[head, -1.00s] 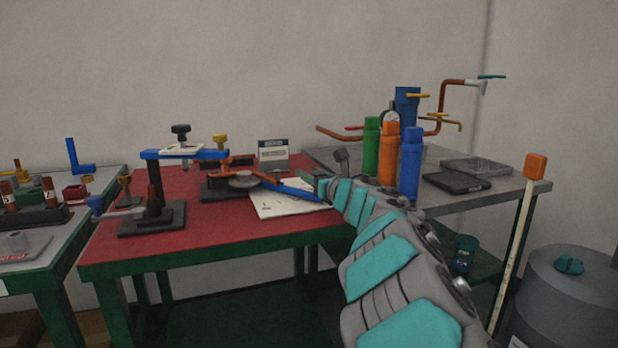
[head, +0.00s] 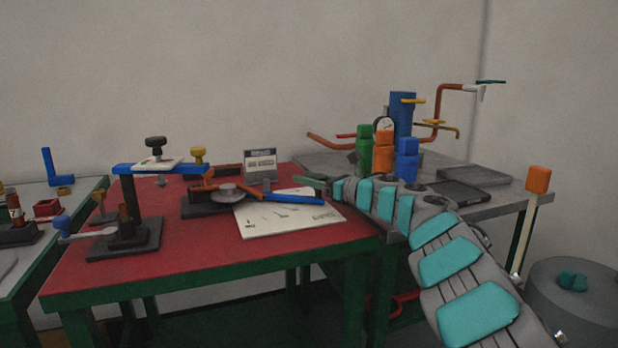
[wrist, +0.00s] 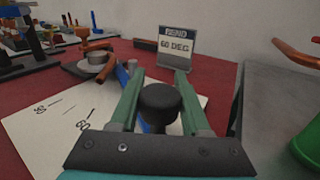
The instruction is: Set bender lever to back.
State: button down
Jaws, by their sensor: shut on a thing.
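The bender stands on the red table, with a grey round die (head: 226,191) on a black base and an orange-brown pipe across it. Its blue lever (head: 292,198) points right from the die, over the back part of a white angle sheet (head: 280,224). My gripper (head: 314,184) is at the lever's free end. In the wrist view its green fingers (wrist: 158,84) stand either side of the lever's black knob (wrist: 159,101), shut on it. The lever's blue bar shows just behind and below the knob, partly hidden.
A sign (head: 261,164) reading "BEND 60 DEG" stands behind the sheet, close beyond my fingers. A grey table (head: 320,158) with green, orange and blue bottles adjoins on the right. A blue-armed fixture (head: 160,168) stands left of the bender.

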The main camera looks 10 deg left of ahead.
jog(key=shift+w+g, duration=0.3)
jog(key=shift+w, duration=0.15)
jog(key=shift+c, duration=1.9)
grip_release()
jog(key=shift+n, duration=0.3)
jog(key=shift+d, duration=0.1)
jog(key=b+v, duration=0.2)
jog(key=v, duration=0.4)
jog(key=shift+d+f, duration=0.1)
jog(key=shift+d, duration=0.15)
jog(key=shift+s+d, duration=0.3)
jog(key=shift+d, duration=0.2)
jog(key=shift+c, duration=0.3)
